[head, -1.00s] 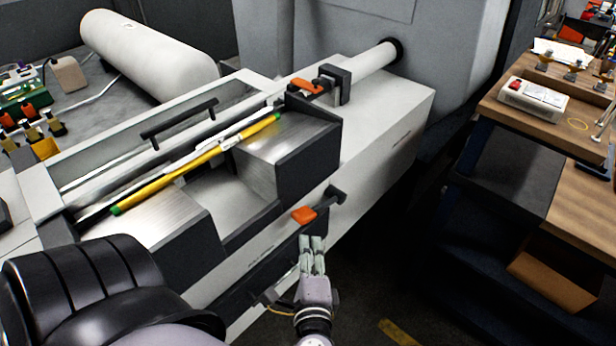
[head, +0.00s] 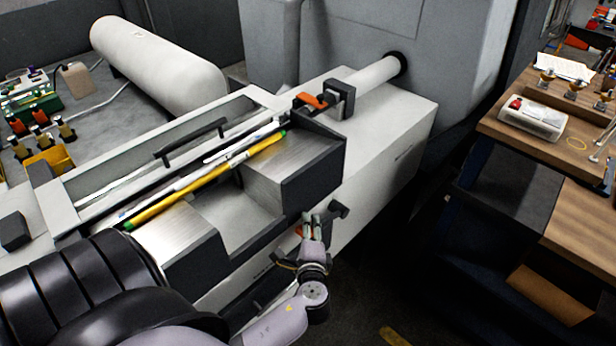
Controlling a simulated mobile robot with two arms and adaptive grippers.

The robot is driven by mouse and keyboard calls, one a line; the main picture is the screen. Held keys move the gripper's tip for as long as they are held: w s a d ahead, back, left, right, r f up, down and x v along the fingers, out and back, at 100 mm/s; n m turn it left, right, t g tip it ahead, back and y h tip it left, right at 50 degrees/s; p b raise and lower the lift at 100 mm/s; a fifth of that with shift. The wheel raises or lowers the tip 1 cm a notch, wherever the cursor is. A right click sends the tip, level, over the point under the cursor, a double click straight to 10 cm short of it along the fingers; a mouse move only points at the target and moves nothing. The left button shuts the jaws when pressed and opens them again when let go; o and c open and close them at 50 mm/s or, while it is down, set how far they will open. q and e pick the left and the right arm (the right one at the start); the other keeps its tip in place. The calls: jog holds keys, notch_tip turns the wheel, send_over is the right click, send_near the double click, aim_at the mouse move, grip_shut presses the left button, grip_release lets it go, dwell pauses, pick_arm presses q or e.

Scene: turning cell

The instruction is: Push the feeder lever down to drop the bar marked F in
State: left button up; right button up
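The feeder lever has an orange grip (head: 299,231) and a black arm (head: 338,209) on the front of the bar feeder (head: 385,150). Most of the grip is hidden behind my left gripper (head: 313,219). The gripper's fingers are together and point up, over the grip; I cannot tell whether they touch it. A yellow bar with green ends (head: 205,180) lies slanted along the feeder's top. A pale bar (head: 190,178) lies just behind it. No letter F is legible on either. My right gripper is not in view.
A second orange handle (head: 313,101) sits by the clamp at the tube (head: 375,75). A wooden bench (head: 510,135) with a white box (head: 533,117) stands at the right. Dark floor lies between bench and feeder.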

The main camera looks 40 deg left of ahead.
pick_arm(q)
grip_shut()
dwell(0.3)
dwell(0.5)
